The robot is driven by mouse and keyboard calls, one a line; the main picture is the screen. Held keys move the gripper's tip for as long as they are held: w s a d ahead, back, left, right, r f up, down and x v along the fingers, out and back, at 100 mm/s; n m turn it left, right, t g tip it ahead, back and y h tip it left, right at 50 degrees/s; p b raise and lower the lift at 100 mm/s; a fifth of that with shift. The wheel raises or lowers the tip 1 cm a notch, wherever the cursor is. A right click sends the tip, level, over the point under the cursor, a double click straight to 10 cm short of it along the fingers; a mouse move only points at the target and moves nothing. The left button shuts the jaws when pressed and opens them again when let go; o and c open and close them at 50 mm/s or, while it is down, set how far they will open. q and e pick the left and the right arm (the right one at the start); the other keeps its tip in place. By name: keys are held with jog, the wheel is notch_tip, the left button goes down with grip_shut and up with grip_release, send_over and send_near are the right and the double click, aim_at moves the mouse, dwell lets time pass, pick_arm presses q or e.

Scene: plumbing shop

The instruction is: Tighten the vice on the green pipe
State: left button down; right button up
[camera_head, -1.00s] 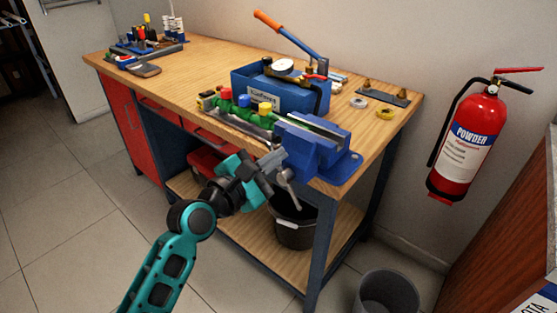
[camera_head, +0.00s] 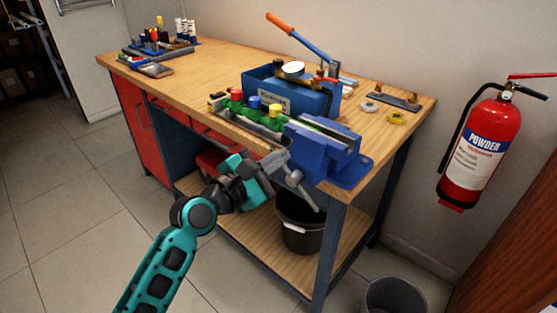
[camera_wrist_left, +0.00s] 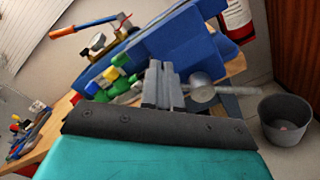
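The blue vice (camera_head: 322,150) is mounted at the front right corner of the workbench. The green pipe (camera_head: 270,122), with red, blue and yellow fittings, runs into the vice from the left; the jaws' grip on it is hidden. The grey vice handle (camera_head: 306,194) slants down to the right below the front edge. My left gripper (camera_head: 275,159) is just left of the handle, its fingers close together with nothing visible between them. In the left wrist view, the fingers (camera_wrist_left: 164,85) stand beside the handle (camera_wrist_left: 210,92); contact cannot be told. My right gripper is not in view.
The wooden workbench (camera_head: 190,75) carries a blue pump box (camera_head: 310,102) behind the pipe and a tool rack at far left. A black bucket (camera_head: 300,237) stands on the lower shelf. A grey bin (camera_head: 393,296) and a fire extinguisher (camera_head: 480,150) are at right.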

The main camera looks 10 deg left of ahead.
pick_arm(q)
jog(key=shift+w+a+f, duration=0.15)
jog(key=shift+a+f, duration=0.05)
jog(key=shift+a, duration=0.1)
jog(key=shift+w+a+f+b, duration=0.3)
jog(key=shift+a+f+b, duration=0.05)
jog(key=shift+f+b, duration=0.1)
jog(key=shift+w+a+f+b, duration=0.2)
jog(key=shift+a+f+b, duration=0.1)
jog(key=shift+f+b, duration=0.25)
